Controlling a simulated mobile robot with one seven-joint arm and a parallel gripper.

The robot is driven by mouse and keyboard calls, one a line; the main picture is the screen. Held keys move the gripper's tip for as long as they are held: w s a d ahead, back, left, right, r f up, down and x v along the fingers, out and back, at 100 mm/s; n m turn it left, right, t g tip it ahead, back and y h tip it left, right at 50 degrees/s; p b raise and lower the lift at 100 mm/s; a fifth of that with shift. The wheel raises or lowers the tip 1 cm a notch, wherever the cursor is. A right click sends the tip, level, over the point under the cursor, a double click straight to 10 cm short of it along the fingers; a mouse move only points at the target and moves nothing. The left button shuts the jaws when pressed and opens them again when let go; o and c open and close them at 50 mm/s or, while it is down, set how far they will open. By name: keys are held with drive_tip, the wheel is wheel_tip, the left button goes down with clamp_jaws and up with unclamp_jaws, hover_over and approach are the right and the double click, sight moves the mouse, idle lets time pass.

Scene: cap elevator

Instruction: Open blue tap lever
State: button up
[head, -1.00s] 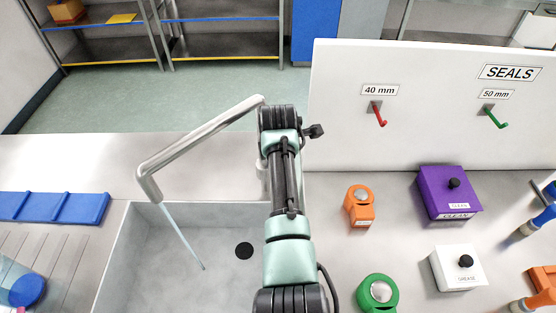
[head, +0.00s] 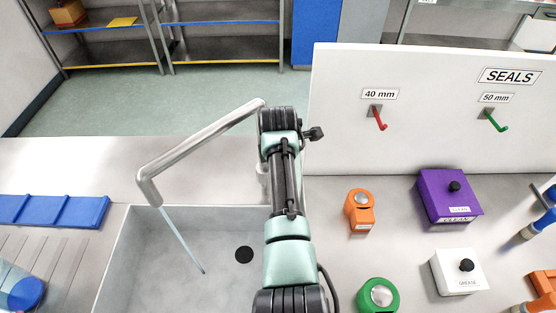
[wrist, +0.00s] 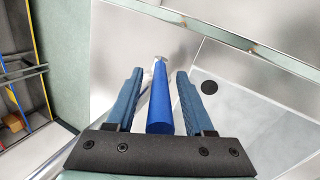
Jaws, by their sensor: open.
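The blue tap lever (wrist: 160,104) shows in the wrist view as a long blue handle between the two blue fingers of my gripper (wrist: 160,74). The fingers are open, one on each side, with a visible gap to the lever. In the head view, the grey tap spout (head: 200,145) reaches left over the sink, and a pale blue stream (head: 182,240) runs from its end into the basin. My arm hides the lever, the gripper and most of the tap base there.
The sink (head: 215,225) has a black drain (head: 244,254). Right of my arm stand an orange device (head: 360,212), a green one (head: 378,295), a purple box (head: 445,200) and a white grease box (head: 458,272). A white SEALS panel (head: 430,110) rises behind them.

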drive_tip(key=b+v, duration=0.1)
drive_tip(key=v, duration=1.2)
drive_tip(key=shift+b, duration=0.4)
drive_tip(key=s+r+m+t, duration=0.6)
drive_tip(key=r+t, duration=0.1)
drive_tip(key=r, duration=0.8)
drive_tip(key=s+r+m+t, duration=0.6)
drive_tip(key=r+m+t, duration=0.1)
drive_tip(key=r, duration=0.8)
drive_tip(key=s+r+m+t, duration=0.7)
drive_tip(key=r+t, duration=0.2)
drive_tip(key=r, duration=0.7)
